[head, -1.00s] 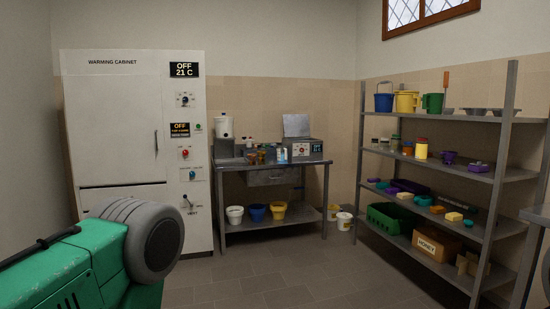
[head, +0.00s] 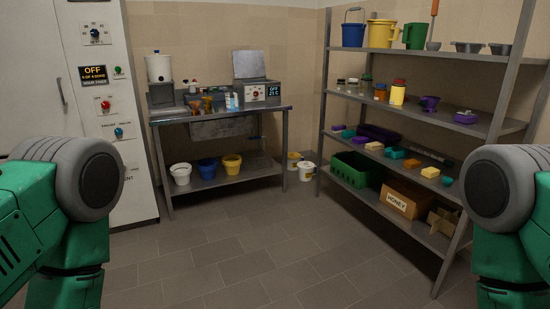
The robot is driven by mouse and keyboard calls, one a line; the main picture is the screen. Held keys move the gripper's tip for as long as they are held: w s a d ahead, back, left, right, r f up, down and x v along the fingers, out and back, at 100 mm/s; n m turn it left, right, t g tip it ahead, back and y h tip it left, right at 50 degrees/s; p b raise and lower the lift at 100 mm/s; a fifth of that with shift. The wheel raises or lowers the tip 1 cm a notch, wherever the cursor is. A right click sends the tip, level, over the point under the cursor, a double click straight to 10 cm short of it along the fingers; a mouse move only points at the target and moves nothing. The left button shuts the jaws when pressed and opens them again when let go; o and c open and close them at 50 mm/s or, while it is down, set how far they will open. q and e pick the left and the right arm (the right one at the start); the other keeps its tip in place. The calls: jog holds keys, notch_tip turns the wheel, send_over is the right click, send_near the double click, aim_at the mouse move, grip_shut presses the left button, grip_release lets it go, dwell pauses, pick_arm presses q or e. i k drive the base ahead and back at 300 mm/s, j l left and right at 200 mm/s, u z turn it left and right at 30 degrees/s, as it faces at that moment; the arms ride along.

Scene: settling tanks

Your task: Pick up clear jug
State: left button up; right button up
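I cannot make out a clear jug for certain. Small items, some pale or see-through, stand on the metal bench (head: 270,108), too small to tell apart. Only green and grey upper parts of my two arms show, at the left and right edges. Neither gripper is in view.
A white cabinet (head: 138,180) stands at the left. Buckets (head: 207,168) sit under the bench. The tiled floor (head: 260,250) between is clear.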

aim_at(232, 95)
jog(key=i, duration=4.55)
